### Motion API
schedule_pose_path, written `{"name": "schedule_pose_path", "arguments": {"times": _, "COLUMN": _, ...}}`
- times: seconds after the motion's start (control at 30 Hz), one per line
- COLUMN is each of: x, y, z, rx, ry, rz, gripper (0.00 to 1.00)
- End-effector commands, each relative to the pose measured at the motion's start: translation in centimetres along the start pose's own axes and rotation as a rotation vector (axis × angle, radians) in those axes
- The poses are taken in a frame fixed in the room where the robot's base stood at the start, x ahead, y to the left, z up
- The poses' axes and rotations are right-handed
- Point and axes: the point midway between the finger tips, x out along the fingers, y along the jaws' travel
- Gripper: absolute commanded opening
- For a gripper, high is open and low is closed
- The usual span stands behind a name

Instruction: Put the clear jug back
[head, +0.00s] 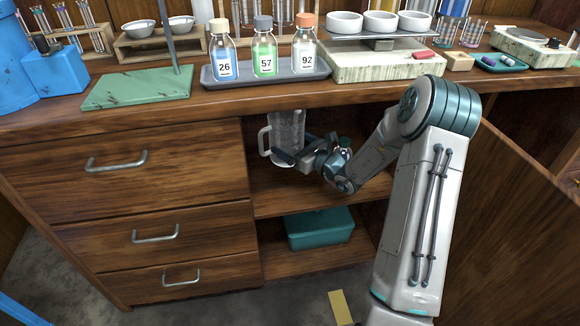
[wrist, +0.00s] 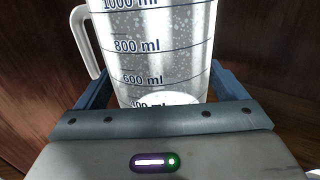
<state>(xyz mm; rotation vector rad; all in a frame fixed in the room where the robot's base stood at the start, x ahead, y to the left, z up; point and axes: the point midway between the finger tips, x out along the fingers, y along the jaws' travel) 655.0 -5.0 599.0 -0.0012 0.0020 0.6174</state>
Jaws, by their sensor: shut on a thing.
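The clear jug (head: 287,132) is inside the open cupboard, over the upper shelf (head: 270,192), below the bench top. Its handle is on the left in the head view. My gripper (head: 289,156) is around the jug's lower part and shut on it. In the wrist view, the jug (wrist: 165,50) stands upright between the blue fingers, with volume marks from about 400 to 1000 ml and its handle at the left. Its base is hidden behind my gripper, so I cannot tell whether it touches the shelf.
A teal box (head: 320,228) sits on the lower shelf. An open door (head: 510,225) stands at the right and drawers (head: 155,235) at the left. The bench top above holds a tray (head: 265,79) of three numbered bottles. A yellow piece (head: 340,307) lies on the floor.

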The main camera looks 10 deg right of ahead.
Motion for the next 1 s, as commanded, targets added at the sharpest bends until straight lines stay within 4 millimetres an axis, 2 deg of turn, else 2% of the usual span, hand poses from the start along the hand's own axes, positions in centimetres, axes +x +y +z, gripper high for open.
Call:
{"name": "schedule_pose_path", "arguments": {"times": 0.03, "x": 0.0, "y": 0.0, "z": -1.5, "rx": 0.003, "ry": 0.000, "rz": 0.000, "gripper": 0.56}}
{"name": "schedule_pose_path", "arguments": {"times": 0.1, "x": 0.0, "y": 0.0, "z": -2.8, "rx": 0.003, "ry": 0.000, "rz": 0.000, "gripper": 0.56}}
{"name": "schedule_pose_path", "arguments": {"times": 0.33, "x": 0.0, "y": 0.0, "z": -4.9, "rx": 0.002, "ry": -0.001, "rz": 0.000, "gripper": 0.56}}
{"name": "schedule_pose_path", "arguments": {"times": 0.5, "x": 0.0, "y": 0.0, "z": -7.3, "rx": 0.001, "ry": -0.001, "rz": 0.000, "gripper": 0.56}}
{"name": "schedule_pose_path", "arguments": {"times": 0.93, "x": 0.1, "y": 0.0, "z": -7.9, "rx": 0.000, "ry": -0.001, "rz": 0.000, "gripper": 0.56}}
{"name": "schedule_pose_path", "arguments": {"times": 0.97, "x": 0.0, "y": 0.0, "z": -7.8, "rx": 0.000, "ry": 0.000, "rz": 0.000, "gripper": 1.00}}
{"name": "schedule_pose_path", "arguments": {"times": 1.0, "x": 0.0, "y": 0.0, "z": -7.8, "rx": 0.000, "ry": 0.000, "rz": 0.000, "gripper": 1.00}}
